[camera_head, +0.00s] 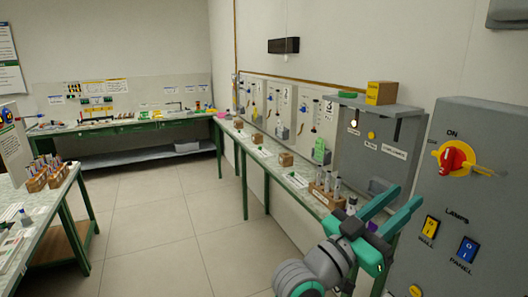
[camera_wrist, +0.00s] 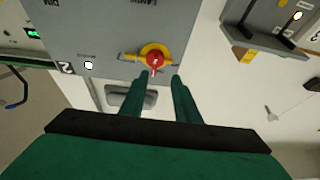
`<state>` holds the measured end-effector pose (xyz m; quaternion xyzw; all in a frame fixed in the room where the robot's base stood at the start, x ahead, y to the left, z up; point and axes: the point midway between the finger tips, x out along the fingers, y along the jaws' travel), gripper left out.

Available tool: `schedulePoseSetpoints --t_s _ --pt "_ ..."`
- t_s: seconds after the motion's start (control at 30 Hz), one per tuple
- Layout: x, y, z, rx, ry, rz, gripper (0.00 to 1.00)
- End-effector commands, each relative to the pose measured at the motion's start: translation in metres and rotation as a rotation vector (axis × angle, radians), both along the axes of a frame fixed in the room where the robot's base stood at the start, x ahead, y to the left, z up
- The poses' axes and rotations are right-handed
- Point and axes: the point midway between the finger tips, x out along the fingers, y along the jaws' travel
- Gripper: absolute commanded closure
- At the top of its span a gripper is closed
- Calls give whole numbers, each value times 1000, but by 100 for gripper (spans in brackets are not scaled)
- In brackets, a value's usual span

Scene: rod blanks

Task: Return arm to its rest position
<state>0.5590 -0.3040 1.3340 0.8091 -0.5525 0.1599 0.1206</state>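My gripper (camera_head: 408,195) is at the lower right of the head view, raised in front of the wall bench and left of the grey switch panel (camera_head: 478,205). Its two green fingers are spread apart with nothing between them. In the wrist view the fingers (camera_wrist: 159,78) also stand apart and empty. Beyond their tips is a red knob on a yellow plate (camera_wrist: 155,58), mounted on a grey panel. I cannot tell whether any finger touches it. My grey wrist is bent below the gripper in the head view.
A wooden rack with tubes (camera_head: 325,190) stands on the right bench, close behind my gripper. The switch panel has a red knob (camera_head: 455,158). A table (camera_head: 45,240) with tube racks is at left. The tiled floor (camera_head: 165,215) between is clear.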

Motion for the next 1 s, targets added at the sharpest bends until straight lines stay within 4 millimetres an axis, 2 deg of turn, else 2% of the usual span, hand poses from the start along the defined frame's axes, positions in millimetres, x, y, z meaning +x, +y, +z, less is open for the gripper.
schedulePoseSetpoints --t_s 0.3,0.5,0.77,1.0 --pt "32 48 -98 -118 182 202 71" --pt "37 84 -169 -165 288 350 71" --pt "17 133 -260 -184 402 545 71" --pt "-23 176 -337 -156 481 720 71"
